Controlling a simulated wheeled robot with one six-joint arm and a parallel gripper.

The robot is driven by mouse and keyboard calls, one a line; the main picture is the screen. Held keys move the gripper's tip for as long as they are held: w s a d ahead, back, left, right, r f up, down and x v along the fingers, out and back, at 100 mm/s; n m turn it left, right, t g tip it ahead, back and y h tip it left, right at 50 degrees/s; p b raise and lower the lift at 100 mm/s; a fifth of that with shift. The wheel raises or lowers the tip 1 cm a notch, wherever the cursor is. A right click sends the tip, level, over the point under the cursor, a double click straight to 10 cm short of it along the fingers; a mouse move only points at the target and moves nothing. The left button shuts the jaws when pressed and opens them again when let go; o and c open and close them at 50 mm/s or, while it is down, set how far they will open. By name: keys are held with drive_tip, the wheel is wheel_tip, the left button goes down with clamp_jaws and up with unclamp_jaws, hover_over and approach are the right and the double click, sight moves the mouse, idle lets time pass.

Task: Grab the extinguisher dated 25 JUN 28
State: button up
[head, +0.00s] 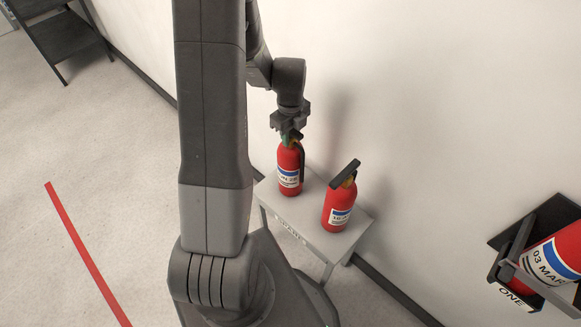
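Two red extinguishers stand upright on a small grey table. The left extinguisher (289,172) has a white and blue label whose visible part seems to read "UN 28"; the rest is too small to read. My gripper (291,134) points down at the top of this left extinguisher, around or against its valve and handle. The fingers are small and partly merged with the handle, so I cannot tell whether they are closed on it. The right extinguisher (338,207) has a black handle and a label that seems to begin with "10".
The grey table (335,246) stands near the white wall. A third extinguisher (553,262), marked "03 MAR", sits in a dark wall bracket (507,272) labelled "ONE". A dark shelf (62,36) stands far left. A red line (86,252) crosses open floor.

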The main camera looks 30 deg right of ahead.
clamp_jaws()
drive_tip(key=shift+d+r, duration=0.1)
idle(1.0)
